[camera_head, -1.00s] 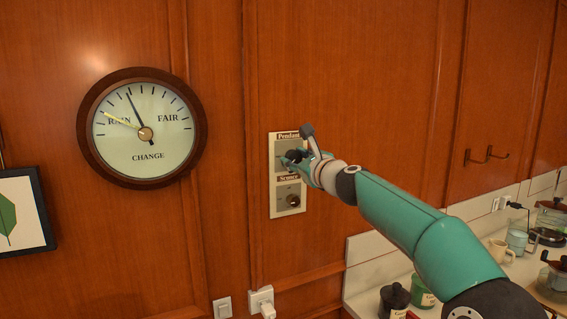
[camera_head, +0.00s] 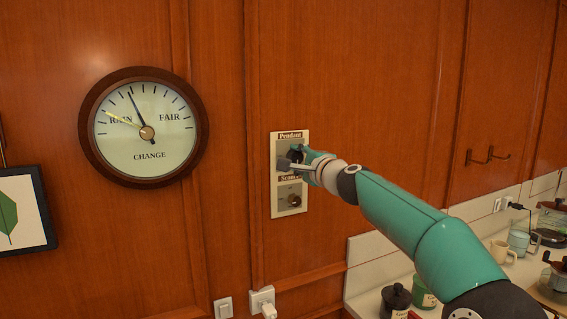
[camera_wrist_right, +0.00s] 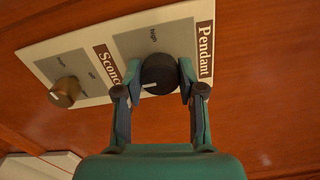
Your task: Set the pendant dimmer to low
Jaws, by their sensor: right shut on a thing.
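The pendant dimmer is a black round knob (camera_wrist_right: 159,75) under the "Pendant" label (camera_head: 290,135) on a cream wall panel (camera_head: 276,206). In the right wrist view a white mark on the knob points toward the lower left. A word reading "high" shows on the plate beside it. My right gripper (camera_head: 293,161) is at the upper dimmer, its fingers closed on both sides of the knob; it also shows in the right wrist view (camera_wrist_right: 158,82). In the head view the gripper hides most of the knob. My left gripper is not in view.
The sconce dimmer, a brass knob (camera_wrist_right: 65,92), sits below on the same panel. A barometer (camera_head: 146,157) hangs to the left. A light switch (camera_head: 223,307) and a socket (camera_head: 261,297) are lower down. A counter with jars and mugs (camera_head: 503,251) is at the right.

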